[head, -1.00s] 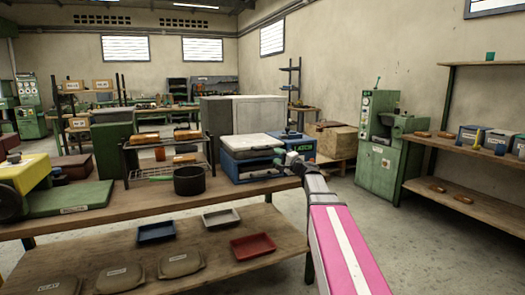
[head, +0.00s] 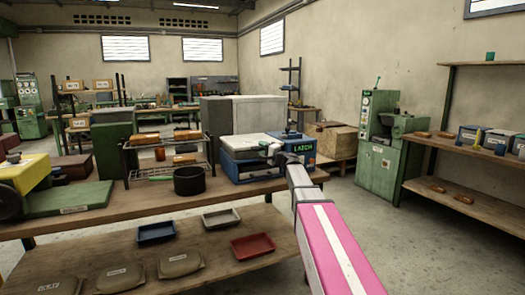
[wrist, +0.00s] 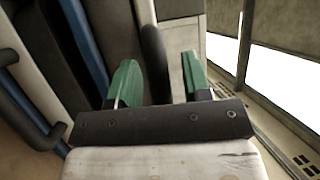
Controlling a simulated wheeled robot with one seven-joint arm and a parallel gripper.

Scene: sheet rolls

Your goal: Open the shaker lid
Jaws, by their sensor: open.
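The shaker is a blue box (head: 235,170) on the wooden bench, with a pale worn lid (head: 245,141) that looks shut. A panel lettered LATCH (head: 303,148) sits at its right side. My gripper (head: 270,150) is at the right front of the lid in the head view; whether it touches the lid is unclear. Blue and pale edges, probably the shaker's, show at the left there.
A black pot (head: 189,181) and a wire rack (head: 168,155) with orange-brown items stand left of the shaker. Grey boxes (head: 228,114) rise behind it. Trays and labelled bags lie on the lower shelf (head: 200,255). The floor to the right is open.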

